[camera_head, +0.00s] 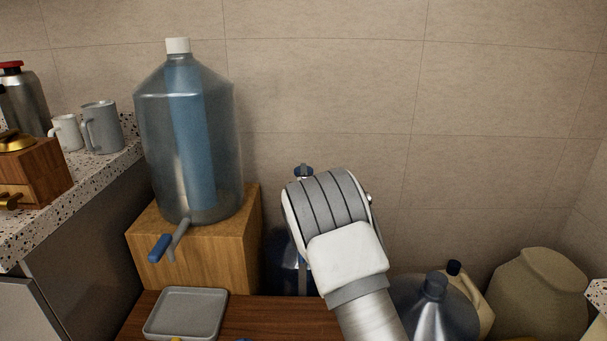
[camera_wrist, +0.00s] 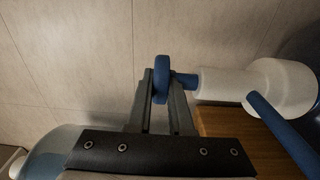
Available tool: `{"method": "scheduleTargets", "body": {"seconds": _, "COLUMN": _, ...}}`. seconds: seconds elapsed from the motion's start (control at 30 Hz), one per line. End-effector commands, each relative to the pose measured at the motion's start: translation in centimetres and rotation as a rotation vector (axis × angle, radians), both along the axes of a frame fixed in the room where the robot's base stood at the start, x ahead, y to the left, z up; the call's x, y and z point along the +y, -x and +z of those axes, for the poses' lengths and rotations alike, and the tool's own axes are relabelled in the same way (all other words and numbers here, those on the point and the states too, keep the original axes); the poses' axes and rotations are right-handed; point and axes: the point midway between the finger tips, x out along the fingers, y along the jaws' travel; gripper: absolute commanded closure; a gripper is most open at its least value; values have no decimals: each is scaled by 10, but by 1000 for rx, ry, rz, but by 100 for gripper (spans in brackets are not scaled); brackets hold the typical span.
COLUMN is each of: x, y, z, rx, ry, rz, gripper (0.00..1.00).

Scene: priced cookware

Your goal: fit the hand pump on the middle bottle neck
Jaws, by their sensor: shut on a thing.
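My gripper (camera_wrist: 160,82) is shut on the blue knob (camera_wrist: 162,66) of the hand pump, whose white body (camera_wrist: 222,84) widens to a collar at the right of the wrist view. A blue spout (camera_wrist: 285,135) slants from the collar. In the head view my wrist hides most of the pump; a small blue top (camera_head: 303,169) shows just beyond it. The middle bottle (camera_head: 284,270), dark blue, stands behind my arm, its neck hidden. A dark blue surface (camera_wrist: 309,42) lies beyond the collar in the wrist view. I cannot tell whether the collar touches the neck.
A large clear bottle (camera_head: 190,130) with a white cap stands on a wooden box (camera_head: 200,262) at left. A dark-capped bottle (camera_head: 430,302) and a beige container (camera_head: 538,295) stand at right. A grey tray (camera_head: 187,313) lies on the wooden bench (camera_head: 270,318) in front.

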Motion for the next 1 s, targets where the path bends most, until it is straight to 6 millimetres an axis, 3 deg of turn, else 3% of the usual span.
{"method": "scheduleTargets", "body": {"seconds": 0.43, "x": 0, "y": 0, "z": -13, "rx": -3, "ry": 0, "rz": 0, "gripper": 100}}
{"method": "scheduleTargets", "body": {"seconds": 0.97, "x": 0, "y": 0, "z": -16, "rx": 0, "ry": 0, "rz": 0, "gripper": 100}}
{"method": "scheduleTargets", "body": {"seconds": 1.0, "x": 0, "y": 0, "z": -16, "rx": 0, "ry": 0, "rz": 0, "gripper": 76}}
